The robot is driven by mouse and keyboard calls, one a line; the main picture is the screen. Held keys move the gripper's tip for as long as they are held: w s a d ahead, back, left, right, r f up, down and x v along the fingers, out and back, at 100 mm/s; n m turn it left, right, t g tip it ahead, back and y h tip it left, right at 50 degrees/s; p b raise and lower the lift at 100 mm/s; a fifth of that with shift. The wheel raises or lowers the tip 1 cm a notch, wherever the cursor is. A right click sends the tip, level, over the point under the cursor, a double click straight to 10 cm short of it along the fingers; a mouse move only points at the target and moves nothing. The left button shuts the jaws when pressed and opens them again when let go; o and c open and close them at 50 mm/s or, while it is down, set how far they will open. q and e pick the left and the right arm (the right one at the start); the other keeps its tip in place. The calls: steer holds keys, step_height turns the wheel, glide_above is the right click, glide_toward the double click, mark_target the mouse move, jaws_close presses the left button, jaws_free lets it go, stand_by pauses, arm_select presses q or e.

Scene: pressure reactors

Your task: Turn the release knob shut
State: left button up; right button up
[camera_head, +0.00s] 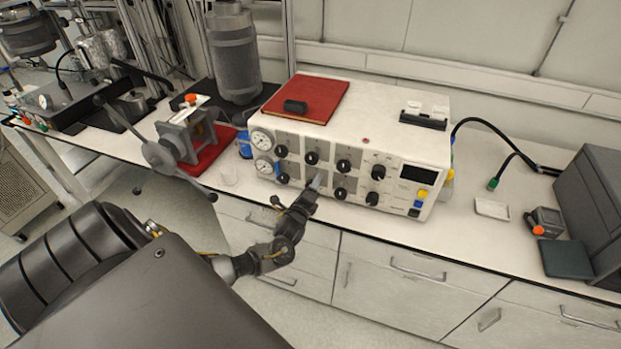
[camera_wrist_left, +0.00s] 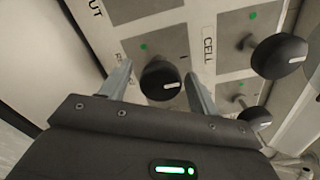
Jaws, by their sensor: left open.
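A white control box (camera_head: 400,115) with several black knobs on its front stands on the bench. My left gripper (camera_head: 318,180) is open at its lower row of knobs. In the left wrist view, one black knob (camera_wrist_left: 160,82) with a white pointer mark lies between the two open fingers of the left gripper (camera_wrist_left: 158,70), with visible gaps on both sides. Its label is partly hidden by a finger, so I cannot read whether it is the release knob. In the head view the gripper covers this knob. My right gripper is not in view.
Neighbouring knobs (camera_wrist_left: 279,56) sit close to the right of the fingers, near a "CELL" label (camera_wrist_left: 209,50). A red book (camera_head: 320,92) lies on the box. Drawers (camera_head: 400,285) are below the bench. A clamp stand with a red base (camera_head: 212,150) stands left of the box.

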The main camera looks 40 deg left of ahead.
arm_select(q)
steer(key=b+v, duration=0.2)
steer(key=v, duration=0.8)
steer(key=shift+s+d, duration=0.2)
steer(key=shift+s, duration=0.15)
steer(key=s+f+n+g+h+b, duration=0.1)
steer(key=s+f+n+g, duration=0.25)
steer(key=f, duration=0.65)
steer(key=s+f+n+g+h+b, duration=0.15)
steer(key=s+f+n, duration=0.25)
steer(key=f, duration=0.6)
steer(key=s+f+n+g+h, duration=0.1)
steer(key=s+f+n+g, duration=0.25)
steer(key=f, duration=0.65)
steer(key=s+d+f+n+g+b, duration=0.1)
steer(key=s+d+f+n+g, duration=0.1)
steer(key=s+d+f, duration=0.2)
steer(key=s+d+f+n+g+h+b, duration=0.1)
steer(key=s+d+f, duration=0.4)
steer(key=s+f, duration=0.5)
steer(key=s+d+f+n+g+h+b, duration=0.1)
steer(key=s+d+f+n+g+b, duration=0.2)
steer(key=s+f, duration=0.5)
steer(key=s+d+g, duration=0.1)
steer(key=s+d, duration=0.1)
steer(key=s, duration=0.8)
